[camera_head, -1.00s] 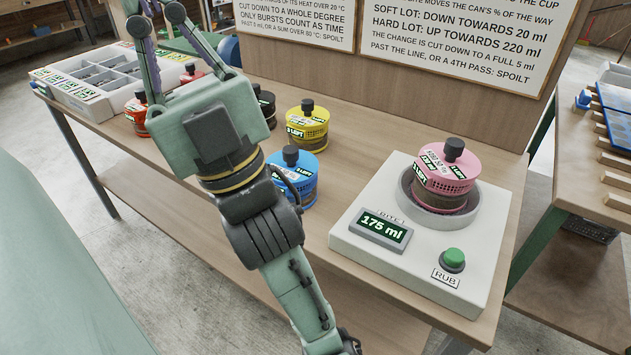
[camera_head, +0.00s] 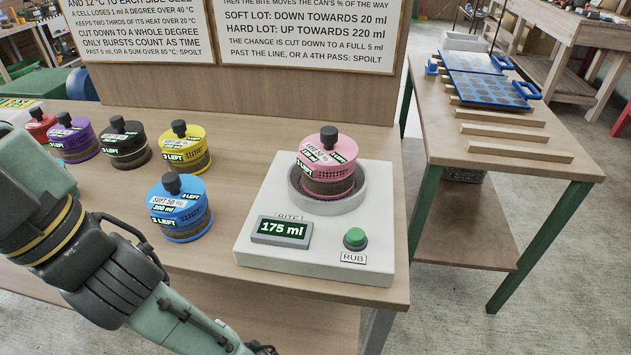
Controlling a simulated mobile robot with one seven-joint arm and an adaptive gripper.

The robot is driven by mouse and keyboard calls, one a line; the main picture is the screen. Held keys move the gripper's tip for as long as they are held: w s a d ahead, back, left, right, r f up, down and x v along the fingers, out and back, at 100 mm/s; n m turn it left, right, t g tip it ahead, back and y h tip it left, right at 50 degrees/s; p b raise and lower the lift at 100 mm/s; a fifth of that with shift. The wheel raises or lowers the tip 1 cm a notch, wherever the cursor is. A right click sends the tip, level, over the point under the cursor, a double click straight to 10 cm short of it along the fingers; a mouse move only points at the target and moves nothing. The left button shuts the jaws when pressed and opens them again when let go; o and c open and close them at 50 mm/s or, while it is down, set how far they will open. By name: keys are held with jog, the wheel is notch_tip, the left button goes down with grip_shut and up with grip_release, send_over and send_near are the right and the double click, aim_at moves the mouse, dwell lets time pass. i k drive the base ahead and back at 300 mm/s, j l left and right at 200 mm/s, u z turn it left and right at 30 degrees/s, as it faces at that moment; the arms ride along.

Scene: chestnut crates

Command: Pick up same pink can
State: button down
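The pink can (camera_head: 328,157) has a black knob on top and a brown band low on its side. It stands upright in the grey round cup (camera_head: 300,196) of the white machine (camera_head: 258,203). The machine's display (camera_head: 282,231) reads 175 ml, and a green button (camera_head: 355,237) labelled RUB sits at its front right. My arm shows at the lower left. The fingers of my gripper are outside the picture, so whether they are open or shut is hidden.
A blue can (camera_head: 180,212) stands left of the machine. Yellow (camera_head: 186,150), black (camera_head: 125,146), purple (camera_head: 73,140) and red (camera_head: 40,127) cans stand further left. An upright board (camera_head: 250,95) closes the back. A second table (camera_head: 490,120) with blue trays stands right, across a gap.

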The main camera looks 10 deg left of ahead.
aim_at(326, 160)
jog(key=u, duration=0.35)
jog(key=l+u, duration=0.4)
jog(key=l, duration=0.15)
jog(key=l+u, duration=0.35)
jog(key=l, duration=0.75)
jog(key=k+l+u, duration=0.1)
jog(key=l, duration=0.4)
jog(key=k+l, duration=0.1)
jog(key=l, duration=0.45)
jog(key=l+u, duration=0.15)
jog(key=l, duration=0.35)
jog(key=k, duration=0.05)
